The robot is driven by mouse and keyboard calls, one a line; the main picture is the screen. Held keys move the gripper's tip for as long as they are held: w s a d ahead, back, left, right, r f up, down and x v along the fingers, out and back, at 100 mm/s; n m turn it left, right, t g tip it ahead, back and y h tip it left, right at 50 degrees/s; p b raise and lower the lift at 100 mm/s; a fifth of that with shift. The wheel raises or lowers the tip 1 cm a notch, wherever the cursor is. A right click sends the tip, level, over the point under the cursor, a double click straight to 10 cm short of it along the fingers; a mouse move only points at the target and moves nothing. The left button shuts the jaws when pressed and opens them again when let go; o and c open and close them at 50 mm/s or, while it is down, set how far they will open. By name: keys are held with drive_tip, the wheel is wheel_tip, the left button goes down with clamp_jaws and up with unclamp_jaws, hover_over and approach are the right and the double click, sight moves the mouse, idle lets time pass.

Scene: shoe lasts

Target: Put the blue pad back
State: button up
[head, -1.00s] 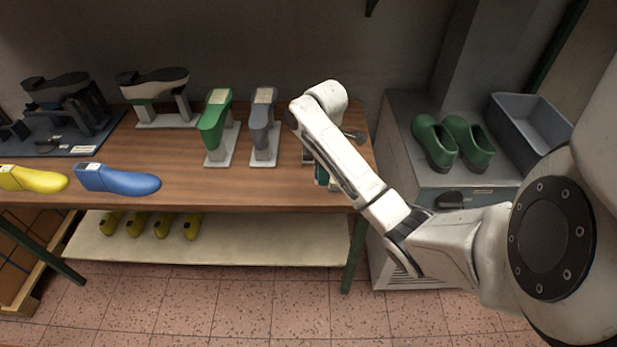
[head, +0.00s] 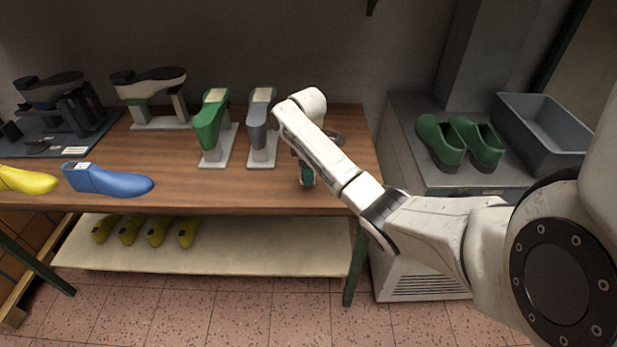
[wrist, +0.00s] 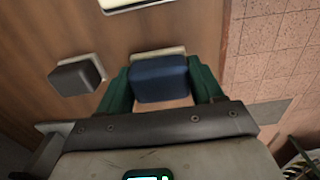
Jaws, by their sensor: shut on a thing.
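The blue pad (wrist: 160,80) is a dark blue block with rounded edges in the wrist view. My gripper (wrist: 162,88) is shut on it, with one green finger on each side. A pale strip (wrist: 158,51) shows along the pad's far edge; I cannot tell whether it touches the pad. In the head view my gripper (head: 306,176) points down over the right part of the wooden workbench (head: 220,187). The pad cannot be made out there, and my arm hides part of that area.
A grey pad on a pale base (wrist: 77,76) stands beside the gripper in the wrist view. A grey last (head: 260,125) and a green last (head: 212,128) stand left of my arm. A blue last (head: 107,180) lies farther left. Green clogs (head: 460,142) and a grey bin (head: 545,130) are right.

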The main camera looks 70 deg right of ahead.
drive_tip(key=shift+f, duration=1.4)
drive_tip(key=shift+f, duration=0.15)
drive_tip(key=o, duration=1)
wheel_tip(320, 180, up, 11)
drive_tip(key=shift+p, duration=0.5)
drive_tip(key=shift+a+r+p, duration=0.1)
drive_tip(key=shift+r+p, duration=0.6)
drive_tip(key=shift+p, duration=0.05)
